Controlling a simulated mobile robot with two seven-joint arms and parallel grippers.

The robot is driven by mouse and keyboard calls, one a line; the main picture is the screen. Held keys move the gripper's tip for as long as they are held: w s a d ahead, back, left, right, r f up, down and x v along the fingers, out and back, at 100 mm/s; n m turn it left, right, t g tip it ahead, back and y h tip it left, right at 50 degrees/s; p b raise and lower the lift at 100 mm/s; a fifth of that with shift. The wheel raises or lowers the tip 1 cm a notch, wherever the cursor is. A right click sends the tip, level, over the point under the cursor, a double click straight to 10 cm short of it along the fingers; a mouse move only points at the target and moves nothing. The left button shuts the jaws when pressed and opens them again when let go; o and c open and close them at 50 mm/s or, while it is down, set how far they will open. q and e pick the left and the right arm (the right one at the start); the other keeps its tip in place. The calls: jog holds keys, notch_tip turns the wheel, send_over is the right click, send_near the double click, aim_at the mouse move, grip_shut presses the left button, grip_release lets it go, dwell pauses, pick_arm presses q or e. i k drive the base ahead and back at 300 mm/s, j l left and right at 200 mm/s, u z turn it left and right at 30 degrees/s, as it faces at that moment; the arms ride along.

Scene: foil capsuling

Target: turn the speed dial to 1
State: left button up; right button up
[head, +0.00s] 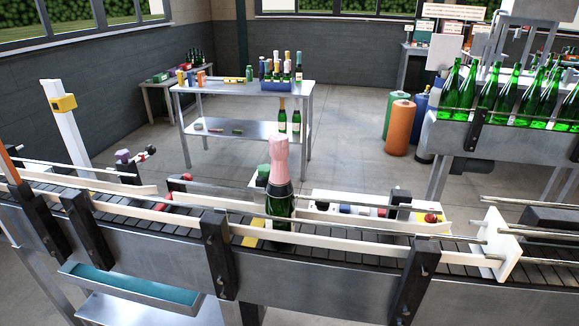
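A white control panel (313,197) stands just behind the conveyor, right of the pink-capped bottle. It carries a dark round knob (322,205), a blue button (345,209), a small red button (381,212) and a red mushroom button (432,217) on yellow. The guide rail hides the panel's lower part. I cannot tell which control is the speed dial, and no number or setting is readable. Neither of my grippers is in view.
A green bottle with a pink foil cap (279,165) stands upright on the conveyor (160,231). White guide rails (330,245) and black brackets (219,256) run along it. Several green bottles (487,92) stand on another line at right. A metal table (222,88) stands behind.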

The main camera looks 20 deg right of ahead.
aim_at(321, 205)
jog(key=l+z, duration=0.15)
jog(key=z, duration=0.2)
jog(key=l+z, duration=0.15)
jog(key=z, duration=0.25)
jog(key=l+z, duration=0.15)
jog(key=z, duration=0.2)
jog(key=l+u, duration=0.25)
jog(key=l, duration=0.25)
jog(key=l+u, duration=0.25)
jog(key=l, duration=0.3)
jog(key=i, duration=0.05)
